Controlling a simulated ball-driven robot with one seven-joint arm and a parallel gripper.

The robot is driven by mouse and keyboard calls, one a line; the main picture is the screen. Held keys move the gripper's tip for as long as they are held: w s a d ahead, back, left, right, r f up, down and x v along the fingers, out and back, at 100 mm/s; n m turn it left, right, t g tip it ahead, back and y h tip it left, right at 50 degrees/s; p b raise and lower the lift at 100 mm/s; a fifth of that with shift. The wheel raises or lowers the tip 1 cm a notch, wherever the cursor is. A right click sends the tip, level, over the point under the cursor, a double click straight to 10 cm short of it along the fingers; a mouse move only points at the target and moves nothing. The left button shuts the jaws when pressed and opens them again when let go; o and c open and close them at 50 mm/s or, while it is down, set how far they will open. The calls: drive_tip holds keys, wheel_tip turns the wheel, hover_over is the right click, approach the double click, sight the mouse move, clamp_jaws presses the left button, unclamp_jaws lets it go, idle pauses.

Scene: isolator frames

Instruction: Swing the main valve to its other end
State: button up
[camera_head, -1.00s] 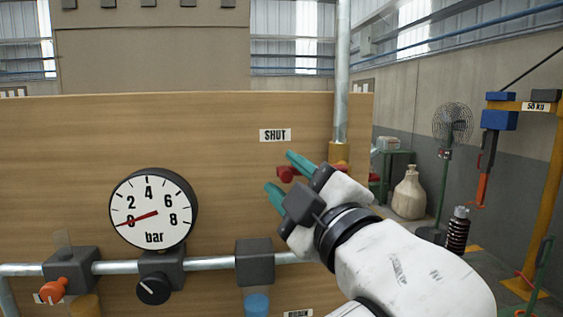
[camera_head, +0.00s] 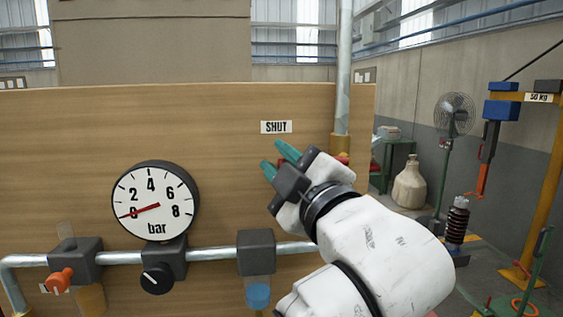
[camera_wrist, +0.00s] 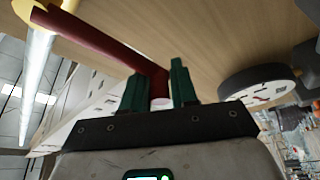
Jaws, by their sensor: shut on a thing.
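The main valve's red lever shows in the wrist view (camera_wrist: 115,45), running from a yellow hub (camera_wrist: 30,12) to between my fingers. In the head view only a bit of red (camera_head: 343,160) shows behind my gripper, below the yellow valve body (camera_head: 341,143) on the vertical pipe. My gripper (camera_head: 275,159) has teal fingers and is shut on the lever near its free end, left of the hub. The lever's end shows between the fingers in the wrist view (camera_wrist: 158,82). A SHUT label (camera_head: 276,127) is on the board just above my fingertips.
A pressure gauge (camera_head: 155,201) with its needle near 0 is on the wooden board (camera_head: 60,150) at left. Below it run a horizontal pipe (camera_head: 120,258), an orange knob (camera_head: 59,280), a black knob (camera_head: 157,278) and a blue knob (camera_head: 258,295). A fan and hoist stand right.

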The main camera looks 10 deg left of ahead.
clamp_jaws()
drive_tip(key=shift+f, duration=0.2)
drive_tip(key=shift+f+n+g+b, duration=0.4)
drive_tip(key=shift+f+n, duration=0.25)
drive_tip(key=shift+n, duration=0.35)
drive_tip(key=w+d+f+n+g+h+b, duration=0.2)
drive_tip(key=d+f+n+h+b, duration=0.3)
drive_tip(key=n, duration=0.9)
drive_tip(key=shift+w+d+f+g+b, duration=0.4)
drive_tip(key=shift+d+f+g, duration=0.3)
drive_tip(key=shift+d+f, duration=1.4)
drive_tip(key=shift+d+r, duration=0.25)
drive_tip(key=shift+r, duration=0.05)
